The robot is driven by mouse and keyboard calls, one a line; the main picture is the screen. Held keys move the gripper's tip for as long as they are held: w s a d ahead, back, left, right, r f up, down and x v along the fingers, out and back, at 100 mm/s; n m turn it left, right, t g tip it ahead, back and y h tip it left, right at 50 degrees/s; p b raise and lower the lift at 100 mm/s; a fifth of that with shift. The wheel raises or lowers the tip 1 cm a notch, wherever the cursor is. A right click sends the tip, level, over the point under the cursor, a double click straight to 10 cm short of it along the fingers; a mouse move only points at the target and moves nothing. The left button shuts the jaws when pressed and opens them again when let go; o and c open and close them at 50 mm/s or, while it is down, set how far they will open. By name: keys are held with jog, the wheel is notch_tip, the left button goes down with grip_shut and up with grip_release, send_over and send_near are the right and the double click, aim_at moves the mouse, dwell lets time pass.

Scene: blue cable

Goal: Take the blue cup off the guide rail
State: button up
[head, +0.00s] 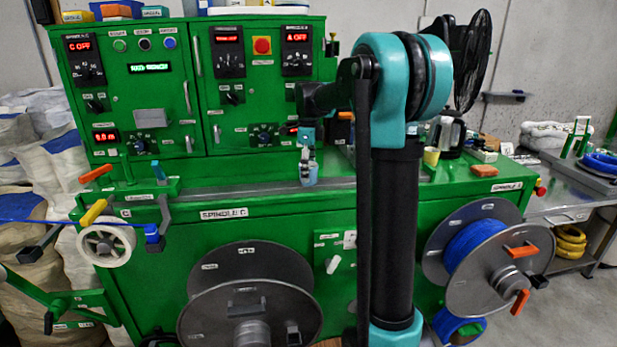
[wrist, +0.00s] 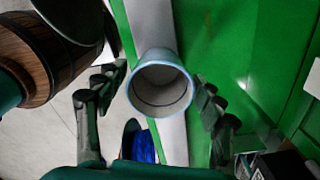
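The light blue cup (head: 310,175) stands on the grey guide rail (head: 250,192) along the front of the green machine. In the wrist view I look into the open mouth of the cup (wrist: 160,88), which appears empty. The guide rail (wrist: 151,22) runs beneath it as a pale strip. My gripper (head: 308,158) is at the cup, reaching down from above. In the wrist view its dark fingers (wrist: 160,84) are spread on either side of the cup, with narrow gaps showing. Whether the finger pads touch lower down is hidden.
The green control panel (head: 190,95) rises behind the rail. A yellow cup (head: 431,156) and a dark kettle (head: 447,136) stand to the right on the machine top. A blue cable reel (head: 475,248) hangs at front right, and a large grey reel (head: 250,300) at front centre.

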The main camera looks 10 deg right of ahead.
jog(key=c, duration=1)
jog(key=shift+o, duration=0.2)
